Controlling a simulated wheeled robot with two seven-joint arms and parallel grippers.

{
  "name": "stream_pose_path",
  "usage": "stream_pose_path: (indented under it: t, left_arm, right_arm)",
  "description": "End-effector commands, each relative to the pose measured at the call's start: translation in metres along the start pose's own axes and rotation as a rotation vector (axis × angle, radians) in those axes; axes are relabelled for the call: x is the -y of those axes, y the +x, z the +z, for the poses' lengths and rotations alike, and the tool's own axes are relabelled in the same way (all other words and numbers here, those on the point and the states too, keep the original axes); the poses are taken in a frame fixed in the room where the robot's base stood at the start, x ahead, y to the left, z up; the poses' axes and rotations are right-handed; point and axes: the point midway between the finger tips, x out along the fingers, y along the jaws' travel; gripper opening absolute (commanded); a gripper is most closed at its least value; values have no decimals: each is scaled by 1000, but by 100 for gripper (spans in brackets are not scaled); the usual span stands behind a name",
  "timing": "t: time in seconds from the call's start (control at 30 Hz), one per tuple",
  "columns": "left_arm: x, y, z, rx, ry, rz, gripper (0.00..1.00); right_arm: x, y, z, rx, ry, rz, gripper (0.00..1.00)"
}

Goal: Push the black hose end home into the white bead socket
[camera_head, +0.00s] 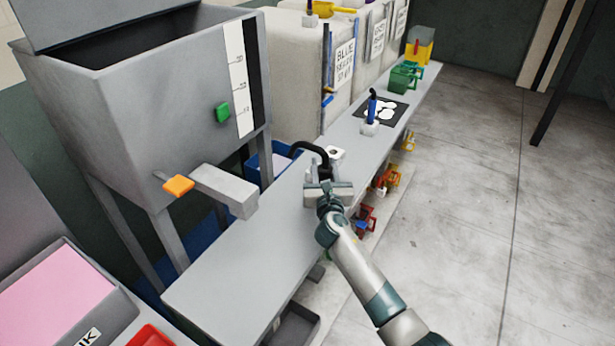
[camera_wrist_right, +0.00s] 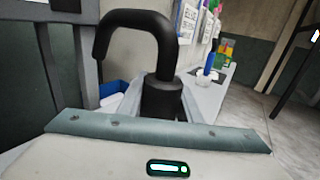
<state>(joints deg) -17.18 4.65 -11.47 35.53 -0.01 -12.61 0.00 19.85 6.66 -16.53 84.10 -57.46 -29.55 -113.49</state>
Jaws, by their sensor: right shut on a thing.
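My right gripper (camera_head: 327,186) is over the grey bench, shut on the black hose (camera_head: 310,147). In the right wrist view the hose (camera_wrist_right: 140,20) rises from a thick black collar and hooks over to the left. The collar stands between the jaws, and its lower end is hidden behind the gripper body. In the head view a small white block with a dark round opening (camera_head: 335,152), apparently the bead socket, stands just beyond the gripper. I cannot tell whether the hose end touches it. My left gripper is not in view.
A grey hopper (camera_head: 165,80) with a jutting grey chute (camera_head: 226,190) and orange handle (camera_head: 178,186) stands left of the bench (camera_head: 235,262). The near bench is clear.

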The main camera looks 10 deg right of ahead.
Motion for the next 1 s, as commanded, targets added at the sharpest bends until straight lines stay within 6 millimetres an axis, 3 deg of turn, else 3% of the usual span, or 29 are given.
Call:
stream_pose_path:
  t: [0.2,0.4,1.0]
  left_arm:
    - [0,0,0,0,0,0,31]
    - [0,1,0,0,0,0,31]
    - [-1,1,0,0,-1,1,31]
  right_arm:
    - [32,8,21,4,-4,1,1]
    - [46,12,29,2,-1,1,1]
    - [48,12,31,1,0,2,1]
